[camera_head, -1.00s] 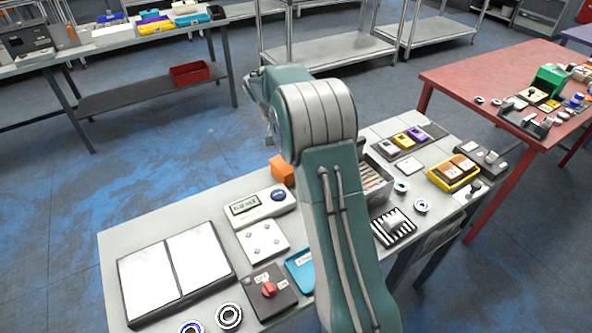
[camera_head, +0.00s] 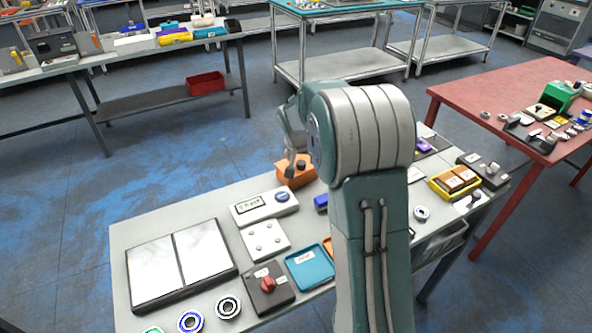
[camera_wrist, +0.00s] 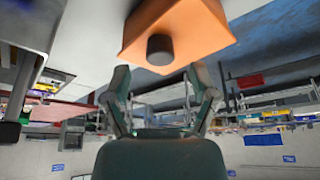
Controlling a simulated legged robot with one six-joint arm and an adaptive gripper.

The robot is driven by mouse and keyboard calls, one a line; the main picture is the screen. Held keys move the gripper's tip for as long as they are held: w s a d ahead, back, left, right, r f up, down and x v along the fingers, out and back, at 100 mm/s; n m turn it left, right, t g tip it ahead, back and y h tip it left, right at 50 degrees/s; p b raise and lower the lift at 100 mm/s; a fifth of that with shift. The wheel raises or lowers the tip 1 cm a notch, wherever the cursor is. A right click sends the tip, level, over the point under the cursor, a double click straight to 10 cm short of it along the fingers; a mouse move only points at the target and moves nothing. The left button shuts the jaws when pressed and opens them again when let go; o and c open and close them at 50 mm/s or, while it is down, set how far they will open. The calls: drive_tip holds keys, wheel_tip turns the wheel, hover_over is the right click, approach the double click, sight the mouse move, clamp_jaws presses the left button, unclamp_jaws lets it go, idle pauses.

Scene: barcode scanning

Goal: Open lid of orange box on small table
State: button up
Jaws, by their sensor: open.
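The orange box (camera_head: 296,174) stands at the far edge of the grey table, just left of my arm. In the wrist view the orange box (camera_wrist: 195,28) fills the top middle, with a dark round knob (camera_wrist: 160,48) sticking out from it. My gripper (camera_wrist: 161,78) is open and empty. Its two fingers stand apart on either side of the knob's line, with a visible gap to it. In the head view my gripper (camera_head: 292,148) is close over the box and partly hidden behind my arm. The lid seam cannot be made out.
A white device with a display (camera_head: 262,203), a white plate (camera_head: 264,240), a blue tray (camera_head: 309,267) and a switch box with a red knob (camera_head: 268,285) lie near the box. A white two-panel board (camera_head: 180,262) lies to the left. My arm hides the table's middle.

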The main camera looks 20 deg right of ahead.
drive_tip(key=v, duration=0.9)
drive_tip(key=s+a+r+n+y, duration=0.1)
drive_tip(key=s+a+r+n, duration=0.1)
drive_tip(key=s, duration=0.6)
drive_tip(key=s+a+r+n+t+y, duration=0.1)
drive_tip(key=s+a+r+n, duration=0.2)
drive_tip(key=s+a+r, duration=0.2)
drive_tip(key=s+a, duration=0.2)
drive_tip(key=s, duration=0.1)
drive_tip(key=shift+n, duration=0.3)
drive_tip(key=shift+d+r, duration=0.1)
drive_tip(key=shift+r, duration=0.05)
